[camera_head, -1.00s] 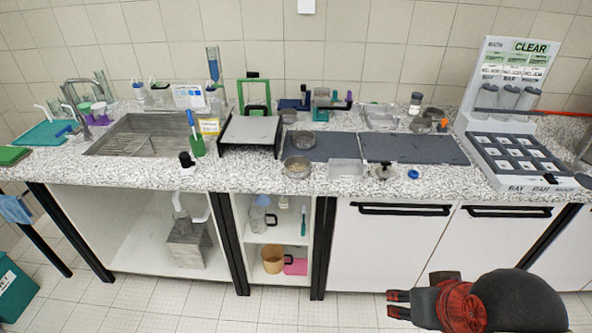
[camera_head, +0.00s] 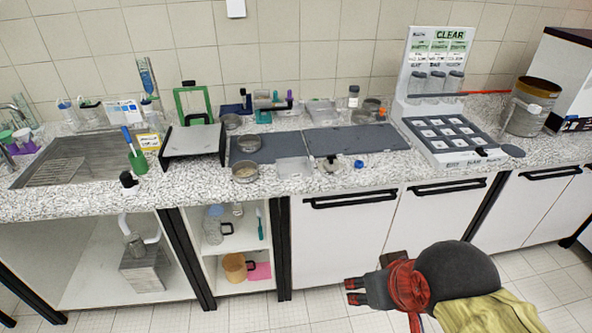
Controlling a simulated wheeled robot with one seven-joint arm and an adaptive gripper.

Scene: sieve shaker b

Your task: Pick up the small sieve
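Several round metal sieve-like dishes stand on the speckled counter. One with a tan inside (camera_head: 245,173) is near the front edge, another (camera_head: 249,143) is just behind it on a dark mat, and a third (camera_head: 232,121) is further back. More round pans (camera_head: 361,117) stand at the back right of the mats. I cannot tell by size which one is the small sieve. My gripper (camera_head: 355,291) is low in front of the white cabinet doors, well below and apart from the counter. Its two red-and-black fingers are apart with nothing between them.
Dark mats (camera_head: 350,137) cover the middle of the counter. A clear tray (camera_head: 294,167) and a small dark-knobbed item (camera_head: 331,163) lie near the front edge. A labelled rack (camera_head: 445,140) and a large drum (camera_head: 531,106) stand right. A sink (camera_head: 75,160) is left.

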